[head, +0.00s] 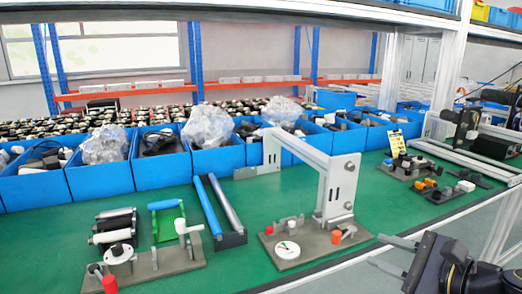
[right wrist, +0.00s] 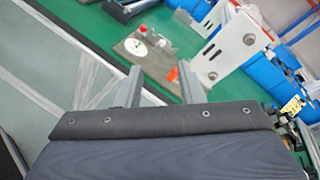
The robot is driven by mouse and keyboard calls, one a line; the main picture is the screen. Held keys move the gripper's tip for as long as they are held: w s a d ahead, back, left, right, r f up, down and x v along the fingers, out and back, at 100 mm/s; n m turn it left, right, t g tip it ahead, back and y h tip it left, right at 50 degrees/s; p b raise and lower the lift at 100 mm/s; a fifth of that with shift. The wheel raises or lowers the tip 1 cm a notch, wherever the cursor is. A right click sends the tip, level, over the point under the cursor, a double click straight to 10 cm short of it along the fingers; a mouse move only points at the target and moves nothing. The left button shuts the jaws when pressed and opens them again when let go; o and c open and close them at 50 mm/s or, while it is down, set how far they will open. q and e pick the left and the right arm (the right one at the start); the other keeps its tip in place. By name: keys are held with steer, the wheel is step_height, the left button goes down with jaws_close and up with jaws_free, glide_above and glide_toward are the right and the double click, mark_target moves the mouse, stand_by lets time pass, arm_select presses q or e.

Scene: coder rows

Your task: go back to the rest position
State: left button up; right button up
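My right gripper (head: 376,250) is at the lower right of the head view, off the front edge of the green table (head: 345,267). Its two fingers are apart with nothing between them. The right wrist view shows the same open gripper (right wrist: 158,68), with the fingers pointing toward the table edge and a grey fixture plate beyond. My left gripper and arm are not in the head view.
A white bracket fixture (head: 340,188) on a grey plate with a dial stands left of my right gripper. Another fixture (head: 150,263) stands at the front left. Blue bins (head: 100,180) line the back. A grey frame (head: 503,215) rises at the right.

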steer(key=s+a+f+n+g+h, duration=0.3)
steer(key=s+f+n+g+h, duration=0.25)
steer(key=s+f+n, duration=1.25)
step_height(320, 180, up, 16)
steer(key=n+g+p, duration=0.1)
steer(key=n+p, duration=0.1)
steer(key=p, duration=1.1)
steer(key=shift+s+d+f, duration=0.15)
steer(key=shift+s+f, duration=0.05)
steer(key=shift+s, duration=0.1)
